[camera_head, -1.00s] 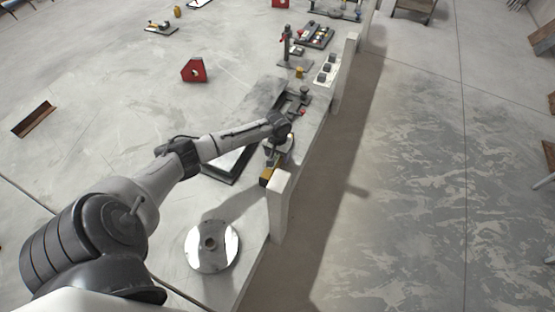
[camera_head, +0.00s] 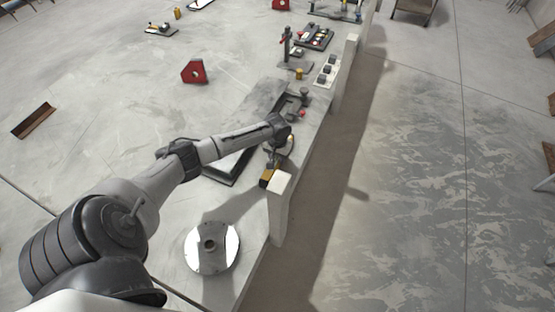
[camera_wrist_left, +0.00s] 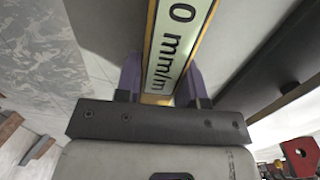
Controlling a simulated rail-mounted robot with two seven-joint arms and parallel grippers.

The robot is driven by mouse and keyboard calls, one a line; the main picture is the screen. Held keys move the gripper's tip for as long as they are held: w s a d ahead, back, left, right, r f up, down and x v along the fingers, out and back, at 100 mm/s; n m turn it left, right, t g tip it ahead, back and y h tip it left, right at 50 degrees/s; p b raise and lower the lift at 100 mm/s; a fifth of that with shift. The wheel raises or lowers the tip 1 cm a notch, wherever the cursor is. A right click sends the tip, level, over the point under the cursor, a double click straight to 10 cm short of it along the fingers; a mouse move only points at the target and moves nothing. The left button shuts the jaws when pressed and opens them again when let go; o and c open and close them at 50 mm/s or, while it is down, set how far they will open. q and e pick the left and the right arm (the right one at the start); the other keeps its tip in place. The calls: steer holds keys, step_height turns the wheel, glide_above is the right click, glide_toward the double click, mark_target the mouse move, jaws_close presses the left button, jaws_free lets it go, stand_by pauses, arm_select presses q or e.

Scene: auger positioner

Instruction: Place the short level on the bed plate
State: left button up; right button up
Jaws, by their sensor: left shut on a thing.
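My left gripper (camera_head: 277,154) is shut on the short level (camera_head: 268,177), a narrow bar with yellow edges. In the left wrist view, the level (camera_wrist_left: 181,35) has a pale face reading "0 mm/m" and sits between the two purple fingers of the gripper (camera_wrist_left: 161,85). In the head view it is near the table's right edge, beside a white post. A flat grey plate (camera_head: 262,98) lies just beyond my forearm and may be the bed plate; I cannot tell for sure. My arm hides part of this area. My right gripper is out of view.
A round shiny disc (camera_head: 212,248) lies near me on the table. A dark-framed tray (camera_head: 222,175) is partly under my forearm. White posts (camera_head: 281,207) line the table's right edge. A red block (camera_head: 194,71) and a brown angle piece (camera_head: 33,120) stand farther left, with clear table between.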

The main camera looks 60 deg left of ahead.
arm_select(q)
jaws_close()
steer(key=shift+r, duration=0.45)
steer(key=r, duration=0.2)
steer(key=r+p, duration=0.1)
steer(key=r, duration=0.1)
steer(key=shift+w+d, duration=0.1)
steer(key=shift+d, duration=0.1)
steer(key=w+d+r+m+p, duration=0.1)
steer(key=w+d+r+m, duration=0.2)
steer(key=d+r, duration=1)
steer(key=w+d+r+m+p, duration=0.15)
steer(key=w+d+r, duration=0.25)
steer(key=d+r, duration=0.95)
steer(key=s+d+r+m+p, duration=0.1)
steer(key=s+r+p, duration=0.3)
steer(key=r+p, duration=0.5)
steer(key=s+d+r+p, duration=0.3)
steer(key=s+r+p, duration=0.2)
steer(key=r+p, duration=0.4)
steer(key=s+d+r+m+p, duration=0.1)
steer(key=s+d+r+p, duration=0.2)
steer(key=s+r+p, duration=0.2)
step_height(320, 180, up, 4)
steer(key=p, duration=0.3)
steer(key=shift+r+m+p, duration=0.15)
steer(key=shift+m+p, duration=0.2)
steer(key=shift+p, duration=0.05)
